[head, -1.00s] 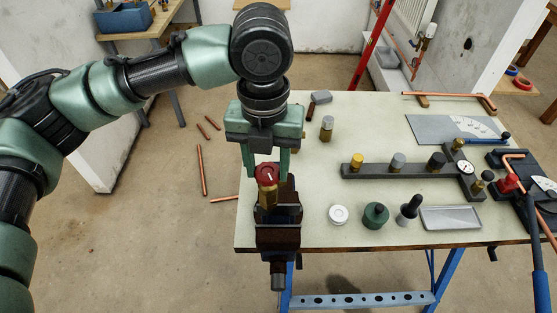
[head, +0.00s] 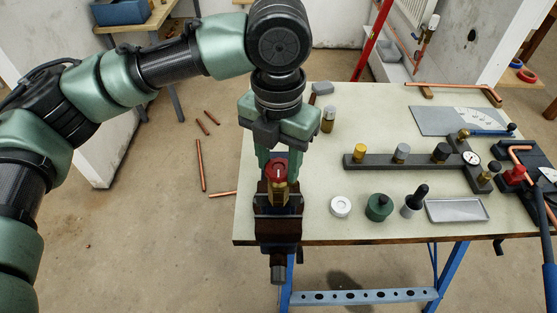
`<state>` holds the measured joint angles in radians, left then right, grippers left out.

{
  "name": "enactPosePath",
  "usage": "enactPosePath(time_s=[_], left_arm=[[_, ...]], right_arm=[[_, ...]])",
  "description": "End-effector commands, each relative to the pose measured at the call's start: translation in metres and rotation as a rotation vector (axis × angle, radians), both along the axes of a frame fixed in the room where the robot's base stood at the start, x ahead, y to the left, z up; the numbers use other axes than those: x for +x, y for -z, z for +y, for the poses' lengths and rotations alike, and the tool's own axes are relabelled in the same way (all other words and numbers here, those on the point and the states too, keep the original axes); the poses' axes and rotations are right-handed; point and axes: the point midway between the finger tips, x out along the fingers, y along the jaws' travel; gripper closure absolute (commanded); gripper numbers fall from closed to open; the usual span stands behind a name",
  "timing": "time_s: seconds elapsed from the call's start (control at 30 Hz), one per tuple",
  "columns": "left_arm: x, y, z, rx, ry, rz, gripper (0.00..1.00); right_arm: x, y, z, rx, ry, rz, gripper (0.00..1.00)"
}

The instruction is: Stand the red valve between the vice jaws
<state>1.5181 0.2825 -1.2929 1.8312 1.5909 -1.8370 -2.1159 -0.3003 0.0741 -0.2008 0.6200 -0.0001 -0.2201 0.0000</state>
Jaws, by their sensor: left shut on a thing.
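The red valve (head: 277,172) has a red cap on a brass body and looks upright. My left gripper (head: 277,168) points down from above and is shut on it. The dark vice (head: 278,228) is fixed at the table's front left edge. The valve's brass lower part is right above or between the vice jaws; I cannot tell whether it touches them. The gripper fingers and valve hide the back of the vice. My right gripper is not in view.
On the table (head: 320,225), a dark manifold bar (head: 400,161) carries yellow, grey and black caps. A white ring (head: 341,206), a green-black pot (head: 379,207), a black-handled tool (head: 415,200) and a grey tray (head: 456,211) stand right of the vice.

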Motion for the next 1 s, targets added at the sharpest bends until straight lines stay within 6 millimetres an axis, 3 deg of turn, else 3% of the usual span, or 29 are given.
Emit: enactPosePath(time_s=[0.17, 1.0], left_arm=[[0.000, 0.014, 0.000, -0.001, -0.001, -0.002, 1.00], [0.000, 0.066, 0.000, -0.001, -0.001, -0.002, 1.00]], right_arm=[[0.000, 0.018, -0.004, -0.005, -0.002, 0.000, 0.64], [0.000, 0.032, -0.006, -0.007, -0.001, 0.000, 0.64]])
